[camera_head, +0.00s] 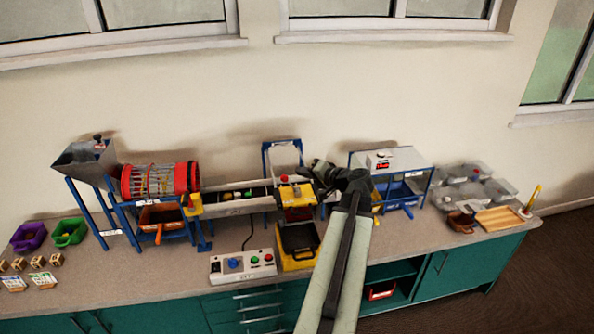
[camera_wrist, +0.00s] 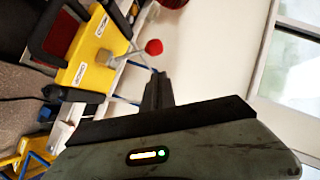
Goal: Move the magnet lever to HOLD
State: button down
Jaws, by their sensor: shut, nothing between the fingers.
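The magnet lever is a metal rod with a red ball knob (camera_wrist: 153,47). It stands out from a yellow housing (camera_wrist: 80,60) in the wrist view. Two small white labels sit on the housing, one on each side of the lever's base; I cannot read them surely. In the head view the yellow housing (camera_head: 297,196) is at mid-bench. My gripper (camera_wrist: 158,82) is shut and empty. Its tips are just beside the red knob in the wrist view, apart from it in the picture. In the head view my gripper (camera_head: 318,172) is at the housing's upper right.
A conveyor (camera_head: 235,198) runs left from the housing toward a red-ended drum (camera_head: 160,180). A blue-framed stand (camera_head: 400,160) is on the right. A yellow bin (camera_head: 298,246) and a button box (camera_head: 243,265) are in front. Grey bowls and a wooden tray (camera_head: 499,218) lie farther right.

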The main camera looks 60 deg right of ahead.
jog(key=shift+d+f, duration=0.1)
jog(key=shift+s+r+p, duration=0.25)
jog(key=shift+r+p, duration=0.55)
jog(key=shift+r, duration=0.05)
jog(key=s+a+r+p, duration=0.2)
jog(key=s+r+p, duration=0.6)
jog(key=s, duration=0.2)
jog(key=shift+a, duration=0.2)
jog(key=shift+r, duration=0.1)
